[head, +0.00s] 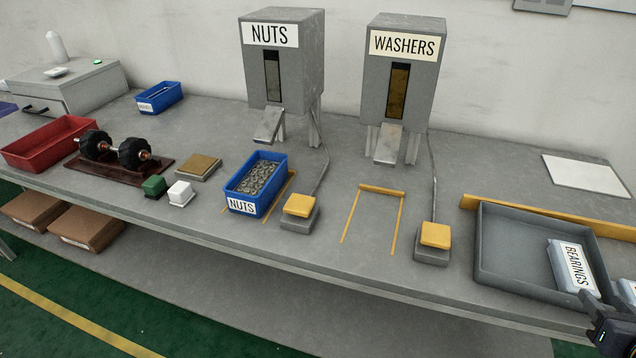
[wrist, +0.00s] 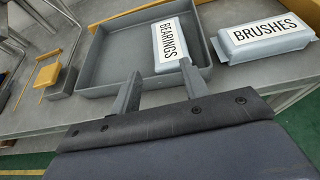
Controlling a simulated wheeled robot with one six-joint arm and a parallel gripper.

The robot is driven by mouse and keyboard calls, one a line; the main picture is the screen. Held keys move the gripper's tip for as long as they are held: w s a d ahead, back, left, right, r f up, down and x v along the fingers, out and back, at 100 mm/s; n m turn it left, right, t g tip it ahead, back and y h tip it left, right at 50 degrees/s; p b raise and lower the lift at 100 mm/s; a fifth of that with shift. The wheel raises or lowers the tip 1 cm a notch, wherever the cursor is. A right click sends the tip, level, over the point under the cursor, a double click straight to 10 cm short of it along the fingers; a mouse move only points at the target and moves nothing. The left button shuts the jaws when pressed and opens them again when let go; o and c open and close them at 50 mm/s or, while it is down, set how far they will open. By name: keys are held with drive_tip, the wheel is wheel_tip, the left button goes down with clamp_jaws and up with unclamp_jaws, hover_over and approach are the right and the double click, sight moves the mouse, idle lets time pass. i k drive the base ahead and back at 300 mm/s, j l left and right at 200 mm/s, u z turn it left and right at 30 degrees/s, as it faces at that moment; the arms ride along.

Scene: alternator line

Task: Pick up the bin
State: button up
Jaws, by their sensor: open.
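A blue bin (head: 243,205) labelled NUTS, filled with grey nuts, stands on the bench between yellow guide strips, left of centre in the head view. A second, smaller-looking blue bin (head: 160,98) with a white label too small to read sits at the back left; I cannot see inside it well. A red bin (head: 45,147) is at the far left. My gripper (wrist: 161,88) is open and empty in the wrist view, its two fingers apart in front of the grey tray. In the head view, part of my arm shows at the lower right corner, far from the blue bins.
Nuts (head: 272,88) and washers (head: 400,80) dispensers stand behind, with yellow buttons (head: 299,205) in front. The grey tray (head: 500,225) holds a BEARINGS pack (head: 572,268); a BRUSHES pack (wrist: 265,42) lies beside it. The yellow-outlined spot below the washers dispenser is empty.

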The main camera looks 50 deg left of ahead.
sight(252, 189)
drive_tip(key=u, duration=2.35)
drive_tip(key=i+j+z, duration=0.1)
